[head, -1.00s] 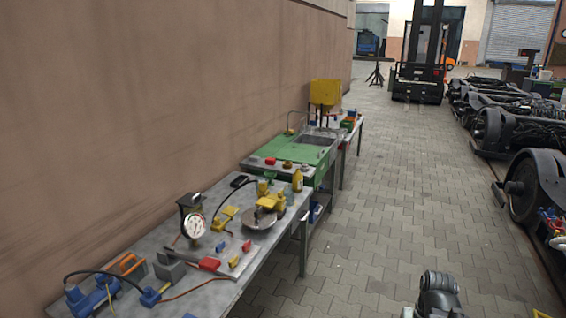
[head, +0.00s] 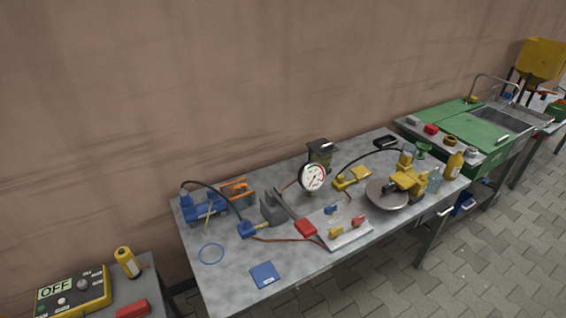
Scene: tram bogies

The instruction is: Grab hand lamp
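I cannot tell for sure which thing is the hand lamp. A small upright yellow cylinder with a dark mark (head: 128,263) stands on the small bench at the lower left and may be it. An orange, frame-shaped thing (head: 237,189) lies at the back left of the long grey workbench (head: 225,283). My gripper is not in view.
An OFF control box (head: 72,292) and a red block (head: 132,308) share the small bench. The workbench holds a blue tool (head: 203,206), a dial gauge (head: 313,177) and a yellow grinder (head: 407,180). A green sink unit (head: 482,132) stands right. Paved floor is free.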

